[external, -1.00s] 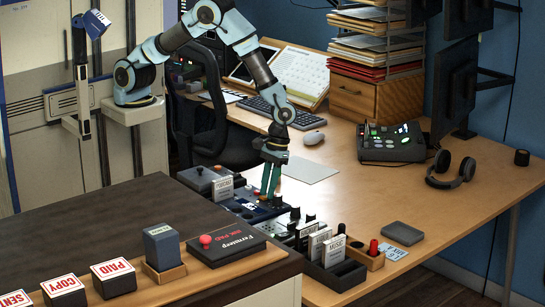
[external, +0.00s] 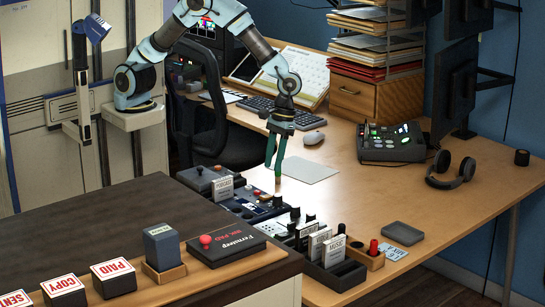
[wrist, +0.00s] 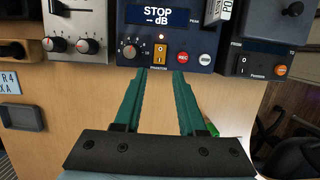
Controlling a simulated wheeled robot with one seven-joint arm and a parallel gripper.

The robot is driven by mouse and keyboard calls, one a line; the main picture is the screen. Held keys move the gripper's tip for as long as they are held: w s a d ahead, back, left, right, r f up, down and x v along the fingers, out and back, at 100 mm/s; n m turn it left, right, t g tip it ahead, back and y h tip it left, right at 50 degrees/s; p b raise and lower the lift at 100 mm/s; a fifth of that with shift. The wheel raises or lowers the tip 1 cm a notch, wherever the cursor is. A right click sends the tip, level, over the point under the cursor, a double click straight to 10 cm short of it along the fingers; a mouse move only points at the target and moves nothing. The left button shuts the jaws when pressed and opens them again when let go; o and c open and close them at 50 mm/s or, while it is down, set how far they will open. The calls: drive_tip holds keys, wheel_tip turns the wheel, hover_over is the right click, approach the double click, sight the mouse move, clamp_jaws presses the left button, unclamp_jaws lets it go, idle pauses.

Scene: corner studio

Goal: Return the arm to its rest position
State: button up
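My gripper (external: 273,172) hangs from my arm above the row of audio devices along the left edge of the wooden desk. It points down, and its green fingers are apart with nothing between them. In the wrist view, the open fingertips (wrist: 160,73) show just below a dark blue recorder (wrist: 165,30) in the picture. The recorder has a STOP display, a yellow switch and a red REC button. I cannot tell the exact gap between fingers and devices.
A dark counter with stamps (external: 115,277) and a stamp pad (external: 226,245) lies at front left. A keyboard (external: 258,106), mouse (external: 314,138), mixer (external: 391,142) and headphones (external: 451,170) are on the desk.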

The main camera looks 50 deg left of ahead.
drive_tip(key=shift+v, duration=1.15)
drive_tip(key=w+a+r+t, duration=0.1)
drive_tip(key=w+a, duration=0.4)
drive_tip(key=a, duration=0.2)
drive_tip(key=w+a+r+h, duration=0.15)
drive_tip(key=w+a, duration=0.25)
drive_tip(key=a, duration=0.4)
drive_tip(key=w+a+r+t+y, duration=0.1)
drive_tip(key=w+a, duration=0.4)
drive_tip(key=a, duration=0.2)
drive_tip(key=s+a+r+t, duration=0.1)
drive_tip(key=a, duration=1)
drive_tip(key=s+a+r+m+t, duration=0.1)
drive_tip(key=s+a, duration=0.1)
drive_tip(key=a, duration=1)
drive_tip(key=shift+s+t, duration=0.2)
drive_tip(key=shift+t, duration=0.1)
